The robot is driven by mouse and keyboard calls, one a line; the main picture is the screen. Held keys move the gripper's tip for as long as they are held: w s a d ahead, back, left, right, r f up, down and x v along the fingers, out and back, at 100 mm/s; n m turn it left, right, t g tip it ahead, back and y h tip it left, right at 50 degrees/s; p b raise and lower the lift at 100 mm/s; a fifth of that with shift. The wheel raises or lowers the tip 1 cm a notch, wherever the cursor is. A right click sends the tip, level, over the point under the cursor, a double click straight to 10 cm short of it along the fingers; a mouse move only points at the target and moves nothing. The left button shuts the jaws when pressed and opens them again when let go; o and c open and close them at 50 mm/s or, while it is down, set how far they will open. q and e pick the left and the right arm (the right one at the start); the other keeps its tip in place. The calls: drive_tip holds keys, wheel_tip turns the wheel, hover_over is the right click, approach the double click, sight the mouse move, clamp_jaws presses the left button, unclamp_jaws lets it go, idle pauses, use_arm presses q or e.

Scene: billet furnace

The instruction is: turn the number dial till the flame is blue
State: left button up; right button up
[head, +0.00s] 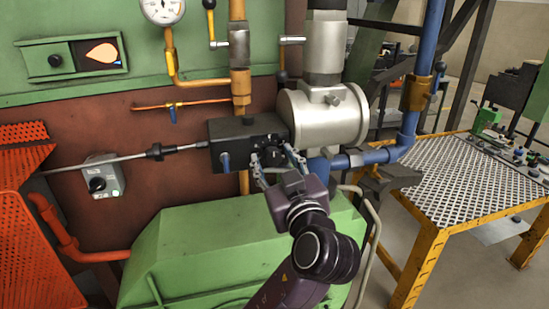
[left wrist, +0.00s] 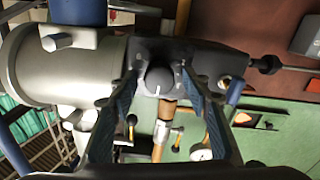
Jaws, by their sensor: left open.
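The number dial is a dark round knob (left wrist: 158,80) with a white pointer line, on the face of a black valve box (head: 228,136). The left wrist view shows the dial between the two fingers of my left gripper (left wrist: 160,84), with a gap on each side. In the head view my left gripper (head: 274,158) is open in front of the box's right end, and the dial's markings are too small to read. The flame (head: 101,52) in the green panel's window is mostly orange, with a little blue at its right edge. My right gripper is not in view.
A grey cylinder (head: 318,118) adjoins the box at right. A thin rod (head: 110,160) runs left from the box. A grey switch box (head: 103,178) with a green lamp is lower left. A green casing (head: 215,250) lies below; a mesh-topped table (head: 455,185) stands right.

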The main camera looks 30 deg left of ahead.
use_arm(q)
drive_tip(key=c, duration=1.1)
drive_tip(key=shift+c, duration=0.2)
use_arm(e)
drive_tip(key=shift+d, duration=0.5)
use_arm(q)
drive_tip(key=m+p, duration=0.1)
drive_tip(key=m, duration=0.2)
drive_tip(key=shift+d, duration=0.1)
drive_tip(key=shift+m+p, duration=0.95)
drive_tip(key=shift+m, duration=1.15)
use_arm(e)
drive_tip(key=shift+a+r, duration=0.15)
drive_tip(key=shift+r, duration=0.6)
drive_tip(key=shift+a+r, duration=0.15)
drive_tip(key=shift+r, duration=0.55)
